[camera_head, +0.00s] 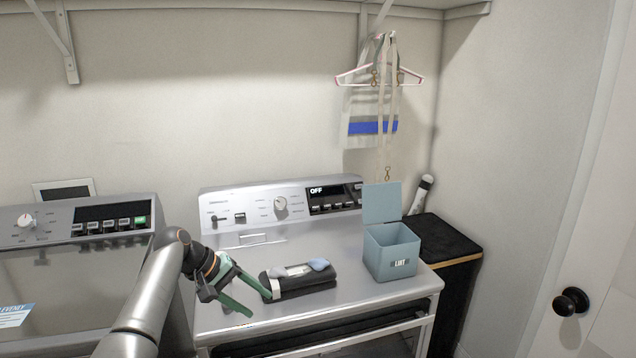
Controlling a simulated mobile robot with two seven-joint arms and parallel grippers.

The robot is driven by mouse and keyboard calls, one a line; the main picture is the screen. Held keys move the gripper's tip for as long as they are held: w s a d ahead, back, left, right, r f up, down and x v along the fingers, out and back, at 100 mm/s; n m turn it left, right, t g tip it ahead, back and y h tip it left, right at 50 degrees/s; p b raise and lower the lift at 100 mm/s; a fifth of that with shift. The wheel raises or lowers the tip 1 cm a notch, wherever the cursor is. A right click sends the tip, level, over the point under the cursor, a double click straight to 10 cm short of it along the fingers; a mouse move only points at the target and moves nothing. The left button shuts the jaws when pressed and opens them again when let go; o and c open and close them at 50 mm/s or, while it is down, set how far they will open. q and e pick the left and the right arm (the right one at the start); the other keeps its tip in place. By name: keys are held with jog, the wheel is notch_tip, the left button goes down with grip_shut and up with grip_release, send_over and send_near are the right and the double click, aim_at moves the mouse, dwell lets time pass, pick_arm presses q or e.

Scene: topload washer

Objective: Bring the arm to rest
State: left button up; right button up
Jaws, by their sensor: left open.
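My left arm comes in from the lower left, and my left gripper (258,303) has green fingers that are spread apart with nothing between them. It is over the front left part of the metal machine top (225,322). One fingertip is close to the left end of a dark, flat object (300,284) with grey-blue lumps on it; I cannot tell whether they touch. My right gripper is not in view.
A blue box labelled LINT (391,250) stands with its lid up at the right of the machine top. A second machine (60,280) is at the left. A dark-topped stand (440,240) is at the right, near a door with a black knob (571,301).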

pick_arm(q)
jog(key=s+a+f+m+t+y, duration=0.15)
jog(key=s+f, duration=0.25)
jog(key=f, duration=0.5)
jog(key=s+a+f+t+y, duration=0.1)
jog(key=s+a+f+y, duration=0.15)
jog(key=s+f, duration=0.45)
jog(key=s+a+f+t+y, duration=0.1)
jog(key=s+a+f, duration=0.15)
jog(key=f, duration=0.75)
jog(key=s+f+m+t, duration=0.1)
jog(key=s+f+m, duration=0.25)
jog(key=s, duration=0.85)
jog(key=s+d+r+m+t, duration=0.1)
jog(key=s+d, duration=0.1)
jog(key=s, duration=0.4)
jog(key=s+d+r+m+t, duration=0.1)
jog(key=s+r, duration=0.1)
jog(key=s, duration=0.4)
jog(key=shift+d, duration=0.4)
